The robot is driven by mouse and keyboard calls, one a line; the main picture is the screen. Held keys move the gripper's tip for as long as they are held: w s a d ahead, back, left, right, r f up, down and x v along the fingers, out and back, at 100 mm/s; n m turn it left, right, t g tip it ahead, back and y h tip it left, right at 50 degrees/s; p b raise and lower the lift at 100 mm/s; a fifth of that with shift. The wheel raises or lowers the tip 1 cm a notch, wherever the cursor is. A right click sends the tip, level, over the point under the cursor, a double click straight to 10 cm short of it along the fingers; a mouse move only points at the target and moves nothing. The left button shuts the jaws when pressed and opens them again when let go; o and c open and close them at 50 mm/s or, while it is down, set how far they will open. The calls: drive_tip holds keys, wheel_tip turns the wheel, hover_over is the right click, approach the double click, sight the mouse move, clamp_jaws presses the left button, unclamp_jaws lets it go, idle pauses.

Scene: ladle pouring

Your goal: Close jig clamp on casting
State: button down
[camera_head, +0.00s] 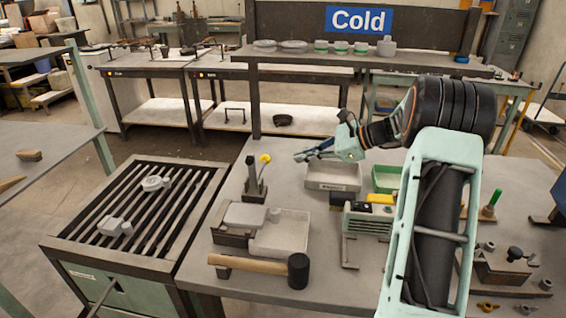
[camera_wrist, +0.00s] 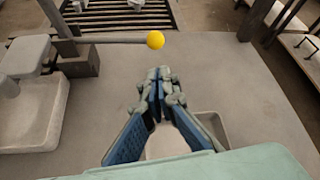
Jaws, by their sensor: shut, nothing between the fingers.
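The jig clamp (camera_head: 254,186) is a dark upright fixture on the grey table, with a lever ending in a yellow ball (camera_head: 265,158). The ball also shows in the wrist view (camera_wrist: 155,40), with the lever running left to the dark clamp body (camera_wrist: 78,62). A light grey block, seemingly the casting (camera_head: 246,215), lies in front of the clamp; it shows at the wrist view's left (camera_wrist: 25,55). My gripper (camera_head: 298,156) is shut and empty, right of the ball and apart from it. Its blue fingers meet at the tips (camera_wrist: 160,76) below the ball in the wrist view.
A shallow grey tray (camera_head: 298,225) and a mallet (camera_head: 255,265) lie near the front. A grey bin (camera_head: 333,186) stands below my gripper and a green bin (camera_head: 386,170) to its right. A slatted grate (camera_head: 145,205) with two castings stands left. A shelf (camera_head: 330,63) spans the back.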

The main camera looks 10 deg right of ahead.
drive_tip(key=x, duration=0.9)
drive_tip(key=shift+w+a+f+b, duration=0.15)
drive_tip(key=shift+w+a+b, duration=0.05)
drive_tip(key=shift+b, duration=0.1)
